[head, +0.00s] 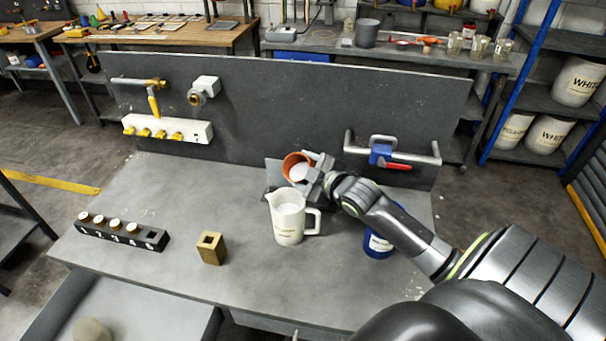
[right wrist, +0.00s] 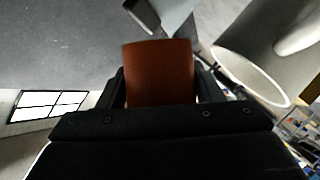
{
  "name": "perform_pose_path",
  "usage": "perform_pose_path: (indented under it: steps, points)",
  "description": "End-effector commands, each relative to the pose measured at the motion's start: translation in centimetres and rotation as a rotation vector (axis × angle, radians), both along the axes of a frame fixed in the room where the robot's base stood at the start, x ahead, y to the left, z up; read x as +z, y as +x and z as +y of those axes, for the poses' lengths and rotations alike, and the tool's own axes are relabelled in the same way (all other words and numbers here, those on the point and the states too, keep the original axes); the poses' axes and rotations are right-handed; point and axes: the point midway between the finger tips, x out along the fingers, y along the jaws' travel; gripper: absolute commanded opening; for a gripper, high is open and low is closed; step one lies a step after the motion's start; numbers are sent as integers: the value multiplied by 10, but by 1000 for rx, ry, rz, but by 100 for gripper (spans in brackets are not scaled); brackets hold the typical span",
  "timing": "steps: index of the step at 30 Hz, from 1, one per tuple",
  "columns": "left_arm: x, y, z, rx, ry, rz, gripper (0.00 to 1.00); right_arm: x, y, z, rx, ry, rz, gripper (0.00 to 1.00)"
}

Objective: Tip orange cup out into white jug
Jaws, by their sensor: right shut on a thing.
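The orange cup (head: 291,160) is held by my right gripper (head: 311,176) above the white jug (head: 288,224). The cup is tilted, its mouth toward the camera, and pale white contents show inside. In the right wrist view the cup (right wrist: 158,72) sits between the two dark fingers. The jug stands upright on the bench, spout to the left and handle to the right. Its top lies just below the cup, and its inside looks white. A pale round rim, apparently the jug's (right wrist: 282,98), shows at the right of the wrist view. My left gripper is not in view.
A blue labelled container (head: 378,246) stands right of the jug, partly behind my right arm. A wooden block with a square hole (head: 211,248) and a black rack (head: 120,234) with white-topped pieces stand left. A grey panel with fittings (head: 290,105) rises behind.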

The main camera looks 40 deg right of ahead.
Motion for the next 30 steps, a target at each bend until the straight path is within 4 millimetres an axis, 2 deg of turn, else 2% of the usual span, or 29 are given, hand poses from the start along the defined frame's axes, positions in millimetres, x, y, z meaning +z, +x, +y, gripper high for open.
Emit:
perform_pose_path:
  steps: [3,15,30]
  points:
    - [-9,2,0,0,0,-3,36,-1,0,0,1,-49,-19,31]
    - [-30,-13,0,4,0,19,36,-3,1,-1,1,-179,-59,31]
    - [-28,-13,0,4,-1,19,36,-2,0,0,5,-219,-68,31]
